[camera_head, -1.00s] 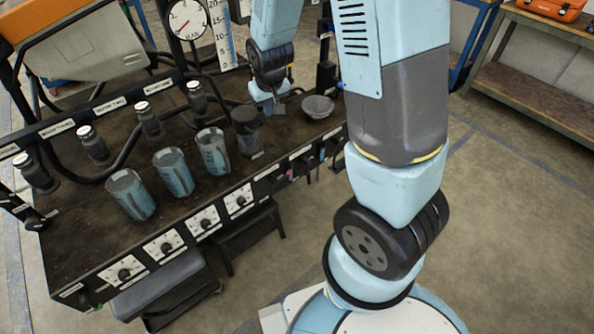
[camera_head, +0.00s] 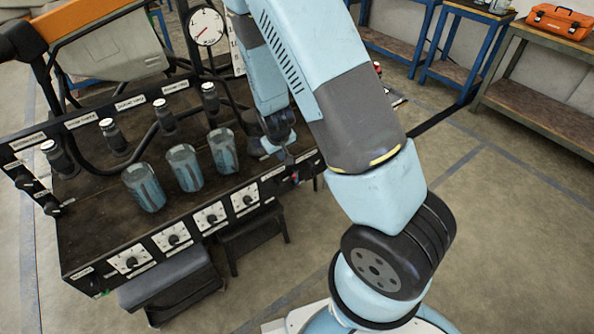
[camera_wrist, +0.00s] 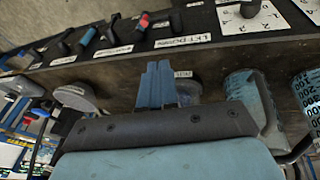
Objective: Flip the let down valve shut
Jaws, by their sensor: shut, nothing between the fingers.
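In the wrist view, a LET DOWN label (camera_wrist: 184,40) sits on the dark front panel. A dark lever (camera_wrist: 177,20) that looks like the let down valve stands right beside it, above the label in the picture. My gripper (camera_wrist: 157,72) shows there as two blue fingers, closed together and empty. The fingertips point toward the panel, below the label in the picture and apart from the lever. In the head view my gripper (camera_head: 286,155) is low at the right end of the bench, near its front edge. The lever cannot be made out there.
A gauge (camera_head: 206,27) stands behind.

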